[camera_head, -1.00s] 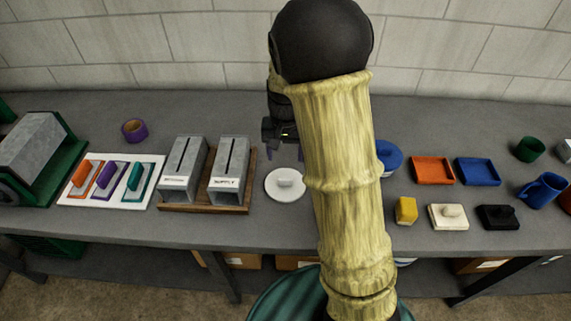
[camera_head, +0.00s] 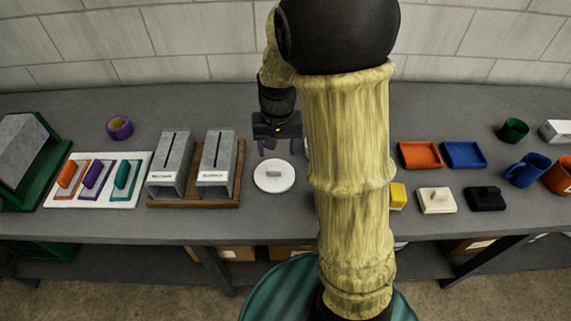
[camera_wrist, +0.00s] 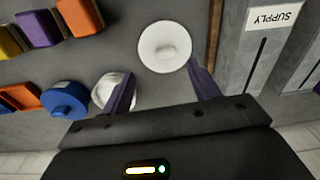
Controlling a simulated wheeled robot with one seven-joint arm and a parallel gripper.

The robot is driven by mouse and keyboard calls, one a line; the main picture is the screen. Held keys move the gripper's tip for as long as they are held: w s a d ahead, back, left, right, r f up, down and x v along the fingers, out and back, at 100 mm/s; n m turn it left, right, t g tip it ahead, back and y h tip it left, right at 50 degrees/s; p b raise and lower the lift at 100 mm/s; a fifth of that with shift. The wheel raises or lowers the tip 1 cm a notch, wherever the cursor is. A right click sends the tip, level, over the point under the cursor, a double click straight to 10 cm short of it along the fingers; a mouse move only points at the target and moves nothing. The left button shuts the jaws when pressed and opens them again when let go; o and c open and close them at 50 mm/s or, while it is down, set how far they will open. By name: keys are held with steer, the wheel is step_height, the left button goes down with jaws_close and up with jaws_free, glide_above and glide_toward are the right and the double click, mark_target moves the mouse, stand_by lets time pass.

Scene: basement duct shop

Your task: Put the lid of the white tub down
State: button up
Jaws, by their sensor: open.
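The white lid (camera_head: 274,176), a round disc with a small block-shaped grip on top, lies flat on the grey bench just right of the wooden base with the grey boxes. It also shows in the wrist view (camera_wrist: 164,47). My gripper (camera_head: 278,148) is open and empty, beyond the lid on the wall side. In the wrist view my two purple fingers (camera_wrist: 160,78) are apart, and the lid appears ahead of them, not held. A white rounded thing (camera_wrist: 105,90), perhaps the tub, stands partly behind the left finger; my arm hides that area in the head view.
The SUPPLY box (camera_head: 214,160) stands close left of the lid. A blue round container (camera_wrist: 65,98) sits beside the white rounded thing. Bench before the lid is clear.

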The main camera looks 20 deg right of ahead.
steer(key=s+n+t, duration=0.2)
steer(key=s, duration=0.9)
steer(key=shift+r+n, duration=0.4)
steer(key=shift+a, duration=0.1)
